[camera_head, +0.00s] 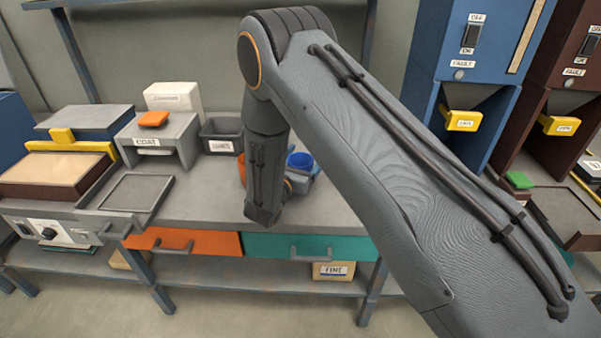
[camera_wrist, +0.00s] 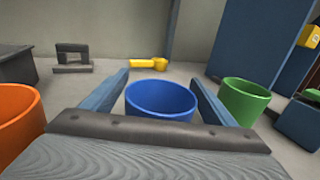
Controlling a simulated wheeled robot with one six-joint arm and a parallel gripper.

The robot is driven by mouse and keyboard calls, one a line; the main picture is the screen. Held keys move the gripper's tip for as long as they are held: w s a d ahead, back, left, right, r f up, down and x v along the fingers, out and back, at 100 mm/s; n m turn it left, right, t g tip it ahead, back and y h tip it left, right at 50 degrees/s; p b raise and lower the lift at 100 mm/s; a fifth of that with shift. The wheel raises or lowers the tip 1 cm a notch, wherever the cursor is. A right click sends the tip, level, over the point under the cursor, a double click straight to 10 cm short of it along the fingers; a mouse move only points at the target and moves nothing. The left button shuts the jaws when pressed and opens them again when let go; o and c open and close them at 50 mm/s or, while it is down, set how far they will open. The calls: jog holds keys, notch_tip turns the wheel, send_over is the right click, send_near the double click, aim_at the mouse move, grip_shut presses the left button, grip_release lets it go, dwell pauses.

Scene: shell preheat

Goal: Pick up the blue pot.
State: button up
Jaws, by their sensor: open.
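The blue pot (camera_wrist: 161,103) is round and open-topped, and appears between the two blue-grey fingers of my open gripper (camera_wrist: 160,78) in the wrist view. One finger shows on each side of it; I cannot tell whether either touches it. In the head view the blue pot (camera_head: 300,160) stands on the bench, its lower part hidden. My arm covers most of the gripper there.
An orange pot (camera_wrist: 17,122) stands left of my gripper and a green pot (camera_wrist: 244,100) right of it. A yellow-handled item (camera_wrist: 148,63) lies behind. A grey bin (camera_head: 221,136) and a COAT stand (camera_head: 158,140) are farther left on the bench (camera_head: 200,195).

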jog(key=c, duration=1.3)
